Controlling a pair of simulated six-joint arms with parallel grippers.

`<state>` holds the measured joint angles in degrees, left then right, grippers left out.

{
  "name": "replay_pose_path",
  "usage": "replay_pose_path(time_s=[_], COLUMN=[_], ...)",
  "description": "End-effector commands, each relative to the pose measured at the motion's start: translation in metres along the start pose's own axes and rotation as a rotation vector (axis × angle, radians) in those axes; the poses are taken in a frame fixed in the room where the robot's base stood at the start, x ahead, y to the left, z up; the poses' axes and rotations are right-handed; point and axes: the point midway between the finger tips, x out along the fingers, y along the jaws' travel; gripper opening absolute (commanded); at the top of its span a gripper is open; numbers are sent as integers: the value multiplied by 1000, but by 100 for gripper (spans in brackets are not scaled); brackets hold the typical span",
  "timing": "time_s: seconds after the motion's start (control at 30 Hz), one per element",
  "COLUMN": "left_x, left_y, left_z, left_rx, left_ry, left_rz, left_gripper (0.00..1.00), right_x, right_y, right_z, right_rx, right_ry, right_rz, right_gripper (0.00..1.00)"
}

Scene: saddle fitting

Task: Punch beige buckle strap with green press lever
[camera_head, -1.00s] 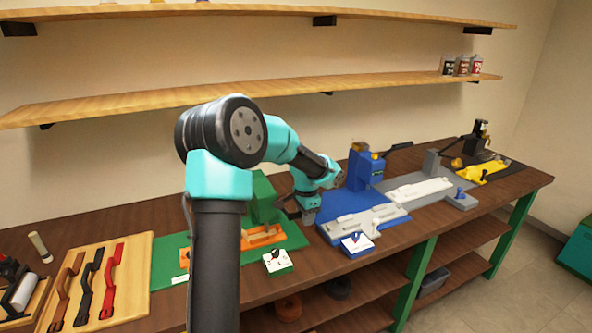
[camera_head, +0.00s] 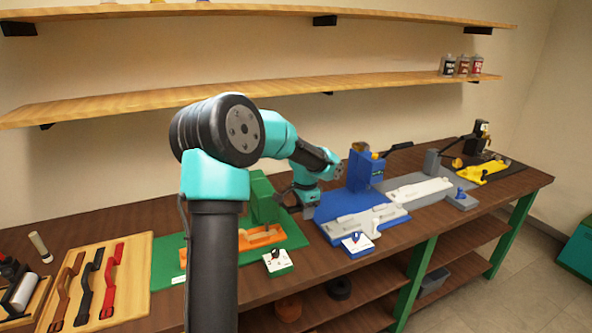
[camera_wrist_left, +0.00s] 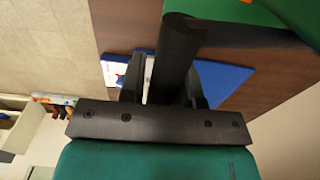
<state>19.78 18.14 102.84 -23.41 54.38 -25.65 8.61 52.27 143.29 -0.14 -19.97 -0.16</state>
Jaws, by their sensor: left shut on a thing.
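The green press (camera_head: 262,197) stands on its green base plate (camera_head: 166,262) in the middle of the bench, partly hidden by my arm. An orange fixture (camera_head: 262,236) lies in front of it. My left gripper (camera_head: 289,201) is just right of the press. In the left wrist view its fingers are shut around the dark bar of the press lever (camera_wrist_left: 178,62), which runs up to a green part (camera_wrist_left: 247,10). My right gripper is not in view.
A wooden board (camera_head: 98,281) with brown, black and red straps lies at left. A blue press (camera_head: 365,172) with its blue base stands close to the right of my gripper, with grey and yellow stations beyond. Small white boxes (camera_head: 278,262) sit along the front edge.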

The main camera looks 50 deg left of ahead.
Motion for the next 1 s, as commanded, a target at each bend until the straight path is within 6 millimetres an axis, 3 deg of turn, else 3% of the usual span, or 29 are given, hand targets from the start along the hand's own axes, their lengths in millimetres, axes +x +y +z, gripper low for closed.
replay_pose_path(time_s=[0.5, 1.0], left_x=[-21, -26], left_y=[-4, -6], left_z=[-2, -2], left_rx=[0, 1], left_ry=[2, 2], left_rz=[3, 2], left_gripper=[14, 12], right_x=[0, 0], right_y=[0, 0], right_z=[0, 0], right_rx=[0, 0], right_ry=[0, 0], right_rz=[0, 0], right_gripper=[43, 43])
